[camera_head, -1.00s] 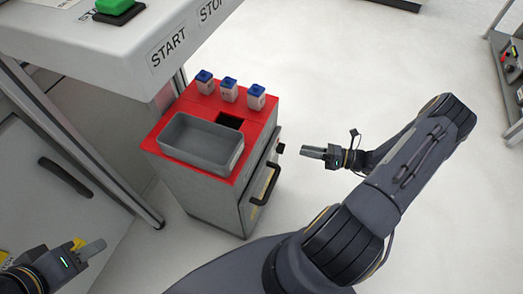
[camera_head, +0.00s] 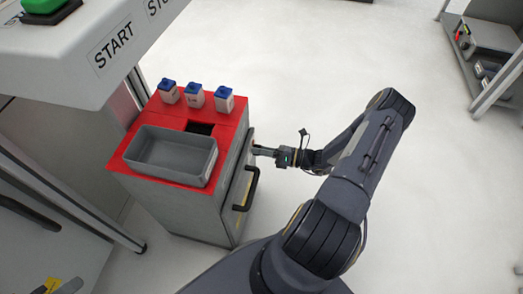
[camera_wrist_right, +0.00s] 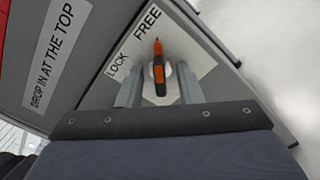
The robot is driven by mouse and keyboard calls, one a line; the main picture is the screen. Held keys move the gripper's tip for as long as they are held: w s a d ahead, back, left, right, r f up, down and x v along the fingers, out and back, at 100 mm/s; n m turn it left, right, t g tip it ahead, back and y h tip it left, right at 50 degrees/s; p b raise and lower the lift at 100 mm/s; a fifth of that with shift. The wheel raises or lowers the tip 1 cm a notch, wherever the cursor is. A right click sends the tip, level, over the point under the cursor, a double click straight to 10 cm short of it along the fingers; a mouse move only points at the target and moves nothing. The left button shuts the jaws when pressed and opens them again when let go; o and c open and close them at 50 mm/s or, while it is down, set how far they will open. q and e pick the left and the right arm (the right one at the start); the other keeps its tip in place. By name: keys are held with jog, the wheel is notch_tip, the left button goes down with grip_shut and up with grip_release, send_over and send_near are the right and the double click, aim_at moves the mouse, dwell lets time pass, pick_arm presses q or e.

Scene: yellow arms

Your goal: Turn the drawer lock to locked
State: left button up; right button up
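The drawer lock (camera_wrist_right: 158,70) is an orange and black knob on a pale round base in the right wrist view. Its tip points up towards the word FREE on the label; the word LOCK is to the left. My right gripper (camera_wrist_right: 160,92) is open, with one finger on each side of the knob and gaps between. In the head view the right gripper (camera_head: 258,151) is at the upper front of the red-topped cabinet (camera_head: 182,212), and the lock is hidden there. Only part of my left gripper (camera_head: 68,286) shows at the bottom left edge.
A black drawer handle (camera_head: 247,188) is just below the right gripper. A grey tray (camera_head: 170,157) and several blue-capped bottles (camera_head: 195,97) stand on the cabinet's top. A bench with a START label (camera_head: 114,45) is at upper left.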

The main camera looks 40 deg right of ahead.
jog(key=c, duration=0.7)
jog(key=shift+o, duration=0.2)
jog(key=n+p, duration=0.1)
jog(key=n, duration=1.6)
jog(key=shift+s+n, duration=0.1)
jog(key=shift+n, duration=0.3)
jog(key=o, duration=0.7)
jog(key=shift+c, duration=0.2)
